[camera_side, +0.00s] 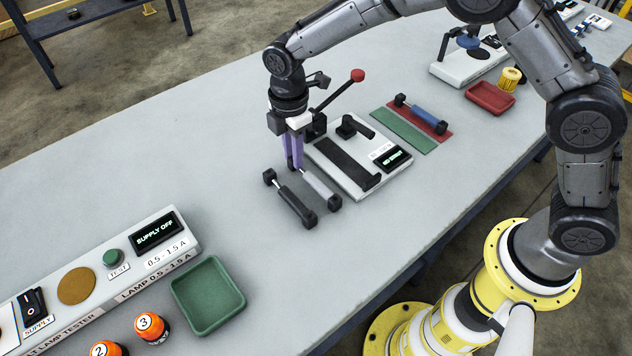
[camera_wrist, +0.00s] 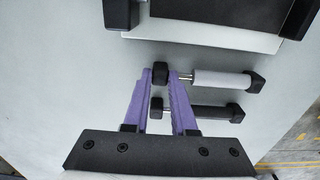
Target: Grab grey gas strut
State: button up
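The grey gas strut (camera_side: 318,183) lies on the table beside a black strut (camera_side: 297,206). Both have black end pieces. In the wrist view the grey strut (camera_wrist: 222,80) lies above the black strut (camera_wrist: 203,111), its thin rod and one end piece toward the left. My gripper (camera_side: 296,167) has purple fingers pointing down at the rod end of the grey strut. In the wrist view my gripper (camera_wrist: 160,72) is open, with that end piece showing between the fingertips. The right finger hides part of the rod. Whether the fingertips touch the strut is not clear.
A white fixture (camera_side: 364,182) with a black bed, a display and a red-knobbed lever (camera_side: 357,76) stands close behind. A blue strut (camera_side: 428,117) lies on a red mat beyond. A green tray (camera_side: 207,295) and lamp tester are at the front left. The table's left middle is clear.

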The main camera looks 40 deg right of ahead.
grip_shut()
jog(key=shift+r, duration=0.1)
